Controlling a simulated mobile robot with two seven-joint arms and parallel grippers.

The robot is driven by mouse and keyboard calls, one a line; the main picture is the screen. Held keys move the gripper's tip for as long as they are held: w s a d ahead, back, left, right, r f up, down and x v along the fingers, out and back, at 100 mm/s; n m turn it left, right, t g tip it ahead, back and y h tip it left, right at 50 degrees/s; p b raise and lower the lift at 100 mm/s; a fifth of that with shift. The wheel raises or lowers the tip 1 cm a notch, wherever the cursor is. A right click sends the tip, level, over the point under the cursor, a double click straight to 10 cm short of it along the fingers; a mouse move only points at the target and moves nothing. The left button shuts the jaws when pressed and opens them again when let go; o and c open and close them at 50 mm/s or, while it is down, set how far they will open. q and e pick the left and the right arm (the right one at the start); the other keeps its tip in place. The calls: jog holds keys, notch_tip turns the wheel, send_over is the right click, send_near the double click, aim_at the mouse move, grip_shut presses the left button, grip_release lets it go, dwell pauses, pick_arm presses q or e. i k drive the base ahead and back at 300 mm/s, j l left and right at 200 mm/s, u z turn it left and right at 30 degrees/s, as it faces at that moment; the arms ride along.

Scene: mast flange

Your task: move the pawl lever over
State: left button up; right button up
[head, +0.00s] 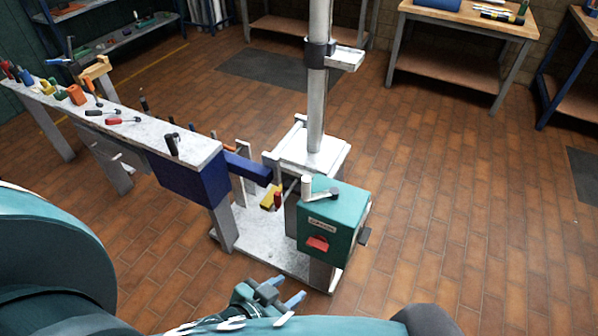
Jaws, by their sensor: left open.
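A teal winch box (341,222) with a label on its front stands on a post at the foot of the mast. A small red lever (317,243) sticks out of its front face, below the label. A second red grip (277,201) shows at the box's left side, beside a yellow piece (267,203). I cannot tell for certain which is the pawl lever. My left gripper (284,290) is open and empty, with blue fingertips, low in front of the box and apart from it. My right gripper is not in view.
The grey mast (317,100) rises behind the box and carries a small bracket (346,60). A crank handle (320,190) sits on the box top. A long narrow bench (140,135) with tools and a blue end stands left. The tiled floor (450,200) right is clear.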

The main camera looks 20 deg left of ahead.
aim_at(110, 121)
jog(key=u, duration=1.05)
jog(key=i+j+u, duration=0.25)
jog(key=u, duration=0.15)
jog(key=i+j+u, duration=0.15)
jog(key=i+u, duration=0.25)
